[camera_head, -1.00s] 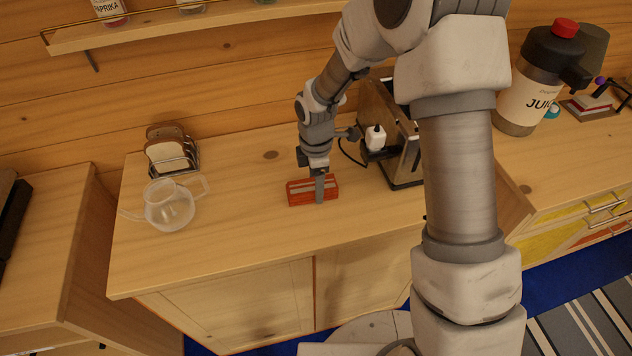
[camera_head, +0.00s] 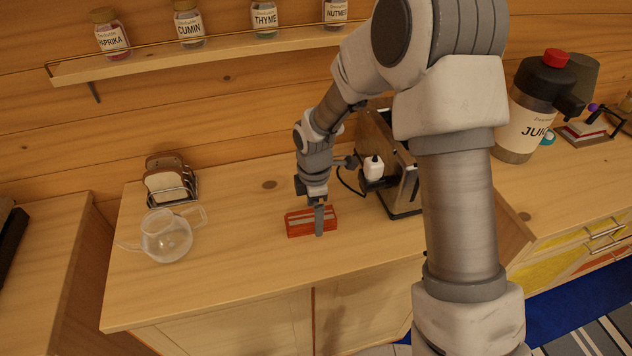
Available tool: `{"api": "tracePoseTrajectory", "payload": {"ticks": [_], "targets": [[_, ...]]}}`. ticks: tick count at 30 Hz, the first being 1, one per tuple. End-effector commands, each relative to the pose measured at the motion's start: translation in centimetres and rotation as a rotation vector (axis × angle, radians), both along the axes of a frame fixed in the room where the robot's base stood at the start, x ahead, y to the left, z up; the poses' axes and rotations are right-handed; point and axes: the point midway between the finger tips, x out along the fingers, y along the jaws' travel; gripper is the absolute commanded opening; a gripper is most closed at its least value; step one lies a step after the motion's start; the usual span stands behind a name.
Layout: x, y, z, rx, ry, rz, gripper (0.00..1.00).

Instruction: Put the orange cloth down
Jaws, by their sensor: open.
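The orange cloth (camera_head: 298,224) is a small folded red-orange block with a paler stripe along its top. It lies on the wooden counter (camera_head: 240,265), left of the toaster. My gripper (camera_head: 319,222) points down at the cloth's right half, with one grey finger showing in front of its near side. The jaws are open around the cloth; the far finger is hidden. The cloth appears to rest flat on the counter.
A glass pot (camera_head: 166,236) and a toast rack with bread (camera_head: 170,183) stand on the left. A toaster (camera_head: 400,188) with a white-capped bottle (camera_head: 373,168) is close on the right. A spice shelf (camera_head: 200,58) hangs above. The counter's front is clear.

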Motion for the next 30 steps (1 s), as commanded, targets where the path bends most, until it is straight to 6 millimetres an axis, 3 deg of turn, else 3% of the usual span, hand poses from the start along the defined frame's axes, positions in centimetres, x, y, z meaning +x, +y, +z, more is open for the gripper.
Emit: {"api": "tracePoseTrajectory", "payload": {"ticks": [18, 24, 30], "targets": [[-0.2, -0.5, 13.8, 0.001, -0.004, -0.002, 1.0], [-0.2, -0.6, 15.9, -0.001, -0.001, 0.0, 1.0], [-0.3, -0.6, 16.3, -0.001, -0.002, -0.003, 1.0]]}}
